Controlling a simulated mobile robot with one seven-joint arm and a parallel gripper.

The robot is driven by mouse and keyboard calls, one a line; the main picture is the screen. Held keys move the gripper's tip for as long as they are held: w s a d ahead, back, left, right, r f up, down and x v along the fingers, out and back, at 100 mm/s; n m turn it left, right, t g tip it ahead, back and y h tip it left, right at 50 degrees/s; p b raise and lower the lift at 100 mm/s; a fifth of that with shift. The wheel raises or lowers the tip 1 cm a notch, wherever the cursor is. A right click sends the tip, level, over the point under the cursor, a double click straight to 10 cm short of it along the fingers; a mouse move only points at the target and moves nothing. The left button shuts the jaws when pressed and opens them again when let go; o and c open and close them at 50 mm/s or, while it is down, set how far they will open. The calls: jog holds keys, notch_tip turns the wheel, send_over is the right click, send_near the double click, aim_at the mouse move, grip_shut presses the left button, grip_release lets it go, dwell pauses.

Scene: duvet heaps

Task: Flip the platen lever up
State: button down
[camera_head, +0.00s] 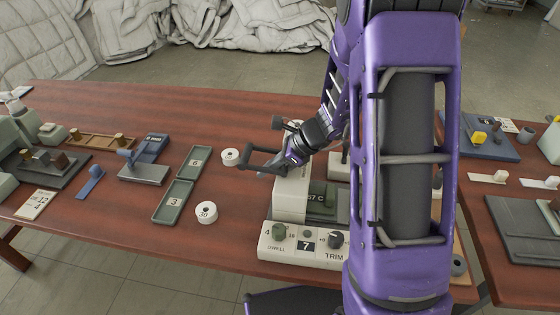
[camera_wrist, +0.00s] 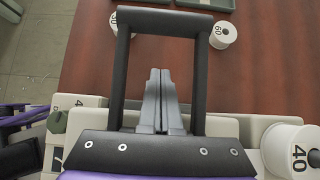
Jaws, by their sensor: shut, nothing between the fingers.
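The white machine (camera_head: 291,198) with a front panel (camera_head: 300,246) stands at the table's right end. Its top is largely hidden by my arm. A dark U-shaped bar (camera_head: 247,157) reaches left from my wrist above the machine. In the wrist view the bar (camera_wrist: 160,22) frames my fingers on three sides. I cannot tell whether it is the platen lever or part of my gripper; no other lever can be singled out. My gripper (camera_wrist: 160,75) is shut and empty, its tips inside the bar's outline. Contact cannot be judged.
White spools marked 60 (camera_wrist: 222,35) and 40 (camera_wrist: 284,150) show in the wrist view. A spool marked 30 (camera_head: 206,212) stands left of the machine. Green trays (camera_head: 173,201) lie farther left. A second table (camera_head: 480,240) stands at the right.

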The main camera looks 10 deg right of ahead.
jog(key=shift+w+a+r+p, duration=0.2)
jog(key=shift+a+r, duration=0.1)
jog(key=shift+r, duration=0.3)
jog(key=shift+w+a+r+p, duration=0.15)
jog(key=shift+a+r, duration=0.2)
jog(key=shift+r, duration=0.25)
jog(key=shift+w+a+r+p, duration=0.1)
jog(key=shift+a+r+p, duration=0.15)
jog(key=shift+r, duration=0.35)
jog(key=shift+b, duration=0.3)
jog(key=shift+r+y, duration=0.15)
jog(key=shift+y, duration=0.15)
